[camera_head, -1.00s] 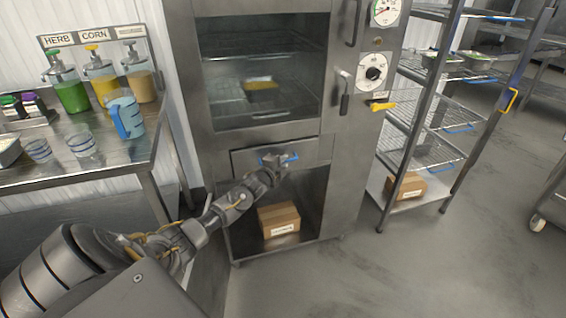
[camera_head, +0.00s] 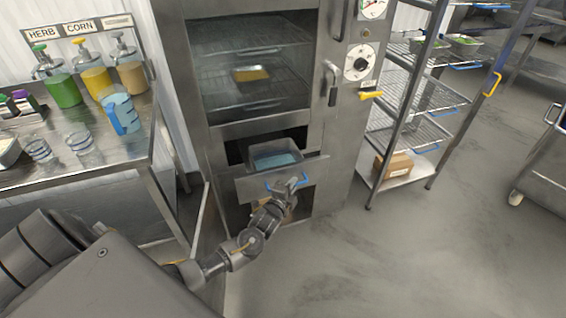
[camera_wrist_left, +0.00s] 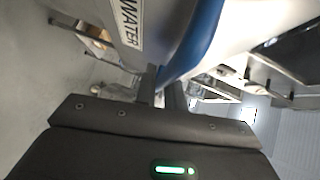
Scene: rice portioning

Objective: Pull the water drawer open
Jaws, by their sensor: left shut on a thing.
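The water drawer (camera_head: 262,188) sits below the oven window and stands pulled out from the cabinet. A metal pan with bluish water (camera_head: 276,160) shows inside it. In the left wrist view its front carries a WATER label (camera_wrist_left: 128,20) and a blue handle (camera_wrist_left: 196,40). My left gripper (camera_head: 288,187) is at the drawer front, shut on the blue handle. The left wrist view shows its fingers (camera_wrist_left: 162,88) at the handle. My right gripper is not in view.
The steel oven cabinet (camera_head: 340,130) stands behind the drawer. A wire rack (camera_head: 400,165) with a cardboard box (camera_head: 393,166) is at its right. A counter (camera_head: 100,158) with sauce bottles and a blue jug (camera_head: 122,113) is at left.

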